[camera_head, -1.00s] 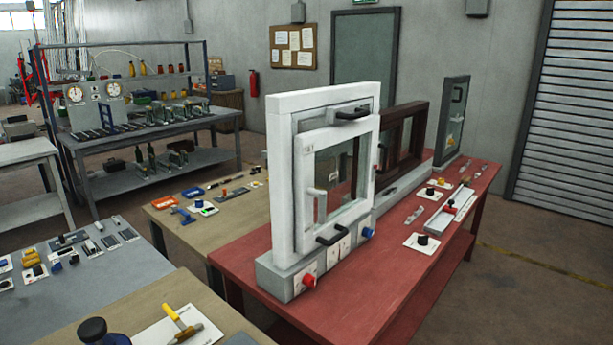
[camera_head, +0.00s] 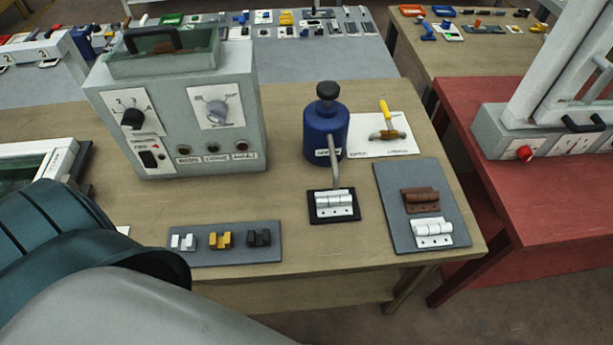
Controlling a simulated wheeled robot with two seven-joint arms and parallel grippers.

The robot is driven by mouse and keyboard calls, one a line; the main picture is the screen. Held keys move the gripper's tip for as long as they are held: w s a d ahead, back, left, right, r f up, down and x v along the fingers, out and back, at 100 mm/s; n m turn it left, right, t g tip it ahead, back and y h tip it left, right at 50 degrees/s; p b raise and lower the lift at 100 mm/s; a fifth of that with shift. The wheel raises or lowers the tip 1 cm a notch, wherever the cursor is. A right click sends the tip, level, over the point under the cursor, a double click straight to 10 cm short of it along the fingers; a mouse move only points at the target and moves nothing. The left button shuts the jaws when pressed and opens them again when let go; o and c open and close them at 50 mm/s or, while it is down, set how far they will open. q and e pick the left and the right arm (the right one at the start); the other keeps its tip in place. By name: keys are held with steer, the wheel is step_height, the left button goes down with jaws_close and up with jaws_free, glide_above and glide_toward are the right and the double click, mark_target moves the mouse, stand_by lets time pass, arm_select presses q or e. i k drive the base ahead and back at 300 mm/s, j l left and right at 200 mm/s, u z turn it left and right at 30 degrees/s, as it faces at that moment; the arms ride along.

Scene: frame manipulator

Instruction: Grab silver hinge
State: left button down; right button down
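A pale silver-white hinge (camera_head: 433,232) lies on the grey board (camera_head: 388,178) at the right end of the wooden table, in front of a brown hinge (camera_head: 420,199). I cannot tell from colour alone which of the two pale hinges is the silver one. Nothing is touching either from above except possibly the spout near the pad. Neither of my grippers is in view; a part of my own arm fills the lower left.
The blue bottle (camera_head: 325,135) stands behind the pad. A grey machine (camera_head: 180,120) with knobs stands to its left. A grey strip (camera_head: 200,255) with small white, yellow and black pieces lies at the front edge. A red table (camera_head: 560,205) is at right, beyond a gap.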

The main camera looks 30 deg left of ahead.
mark_target(331, 203)
steer(key=u, duration=0.65)
